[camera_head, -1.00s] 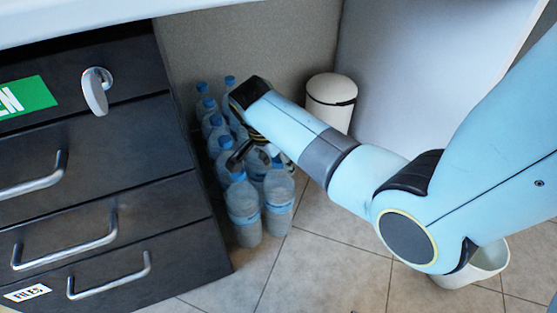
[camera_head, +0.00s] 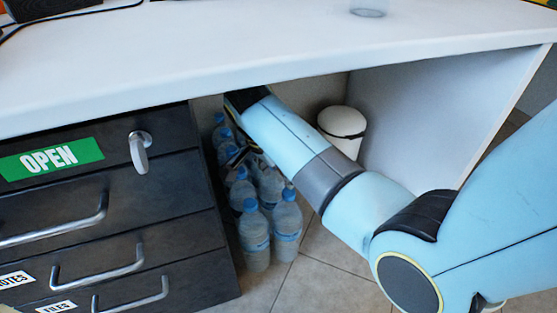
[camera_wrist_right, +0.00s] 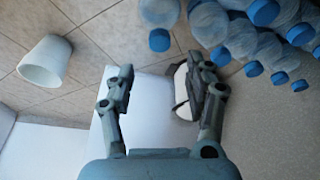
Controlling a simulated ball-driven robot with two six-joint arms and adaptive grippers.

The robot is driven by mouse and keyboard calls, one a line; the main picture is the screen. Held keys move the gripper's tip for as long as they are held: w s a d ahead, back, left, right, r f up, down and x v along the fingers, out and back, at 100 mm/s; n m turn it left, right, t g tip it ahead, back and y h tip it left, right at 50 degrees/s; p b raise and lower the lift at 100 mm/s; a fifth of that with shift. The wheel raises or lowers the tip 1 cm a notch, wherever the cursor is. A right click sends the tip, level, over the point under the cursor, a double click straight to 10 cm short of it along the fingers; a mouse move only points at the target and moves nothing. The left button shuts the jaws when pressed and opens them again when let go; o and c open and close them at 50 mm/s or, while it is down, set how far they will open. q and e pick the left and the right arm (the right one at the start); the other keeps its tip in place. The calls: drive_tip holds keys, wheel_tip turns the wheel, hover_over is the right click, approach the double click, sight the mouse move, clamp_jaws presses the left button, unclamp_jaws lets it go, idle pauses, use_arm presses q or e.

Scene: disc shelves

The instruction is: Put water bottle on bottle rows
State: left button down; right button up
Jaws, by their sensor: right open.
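Several water bottles (camera_head: 254,236) with blue caps stand upright in rows on the tiled floor under the desk, beside the dark drawers. They also show along the top right of the right wrist view (camera_wrist_right: 208,22). My right gripper (camera_head: 242,156) is among or just above the bottles in the head view, partly hidden by its own arm and the desk edge. In the right wrist view my right gripper (camera_wrist_right: 161,85) is open, with no bottle between its fingers. A clear object (camera_head: 369,8), perhaps a bottle's lower part, stands on the desk, cut by the picture's top. My left gripper is not seen.
The white desk top (camera_head: 300,50) overhangs the bottles and my right arm. Drawers (camera_head: 110,200) with protruding handles and a key stand left. A white bin (camera_head: 343,128) stands behind my arm. A white basket (camera_wrist_right: 45,62) shows in the right wrist view. Floor before the bottles is clear.

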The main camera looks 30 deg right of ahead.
drive_tip(key=s+n+t+y, duration=0.1)
drive_tip(key=s+n+y, duration=0.2)
drive_tip(key=s+n, duration=1.4)
drive_tip(key=s, duration=1.1)
drive_tip(key=shift+s+a+r, duration=0.15)
drive_tip(key=shift+a+r, duration=0.05)
drive_tip(key=shift+r, duration=0.1)
